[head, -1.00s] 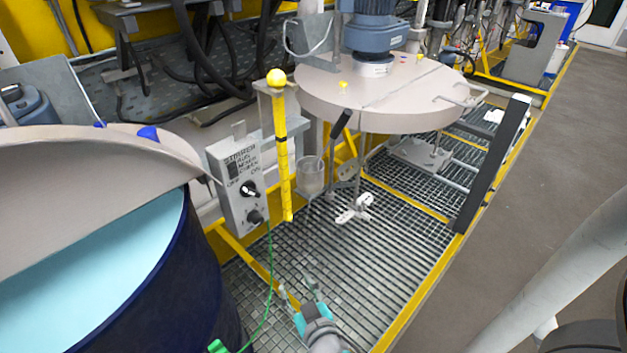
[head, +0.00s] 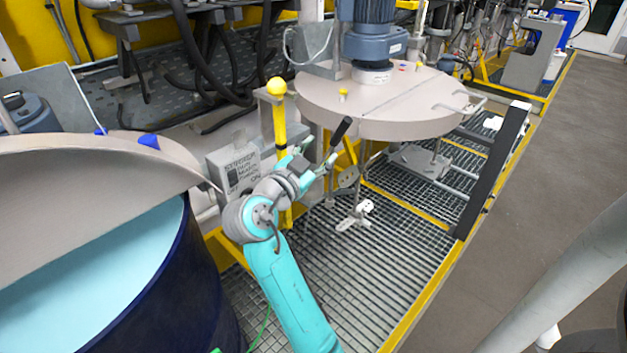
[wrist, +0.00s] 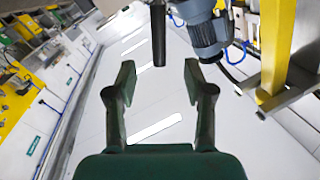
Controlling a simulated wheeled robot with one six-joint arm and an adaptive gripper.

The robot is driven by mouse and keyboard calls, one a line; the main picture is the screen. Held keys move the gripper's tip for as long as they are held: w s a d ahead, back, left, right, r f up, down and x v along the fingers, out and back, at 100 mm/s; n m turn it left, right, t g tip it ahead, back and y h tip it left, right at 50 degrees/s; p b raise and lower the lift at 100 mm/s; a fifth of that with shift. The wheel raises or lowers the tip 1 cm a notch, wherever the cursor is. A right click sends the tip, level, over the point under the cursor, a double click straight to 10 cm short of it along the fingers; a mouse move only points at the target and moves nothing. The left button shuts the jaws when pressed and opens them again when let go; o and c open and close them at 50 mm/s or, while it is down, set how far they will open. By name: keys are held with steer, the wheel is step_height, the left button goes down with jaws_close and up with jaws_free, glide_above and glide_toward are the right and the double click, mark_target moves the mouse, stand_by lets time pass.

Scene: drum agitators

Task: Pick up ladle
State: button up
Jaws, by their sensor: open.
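The ladle's black handle (head: 341,129) slants up beside the round grey lid in the head view. Its lower part is hidden behind my gripper and arm. My gripper (head: 318,156) is open and empty, just left of and below the handle. In the wrist view, a dark rod-like handle (wrist: 158,35) points down from the top edge, its end just above and between the fingertips of my open gripper (wrist: 158,80). The fingers do not visibly touch it.
The grey lid (head: 385,105) with a blue motor (head: 372,42) is close to the right. A yellow post (head: 280,130) and grey control box (head: 232,165) stand behind my arm. An open blue drum (head: 150,285) is at left. The grating floor (head: 390,265) is mostly clear.

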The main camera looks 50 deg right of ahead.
mark_target(340, 132)
steer(key=shift+w+d+r, duration=0.1)
steer(key=shift+w+d, duration=0.15)
steer(key=shift+d, duration=1.55)
steer(key=shift+w+d+r, duration=0.1)
steer(key=shift+w+d, duration=0.15)
steer(key=shift+d, duration=1.6)
steer(key=shift+w+d+r, duration=0.1)
steer(key=shift+w+d, duration=0.15)
steer(key=shift+d, duration=1.55)
jaws_close()
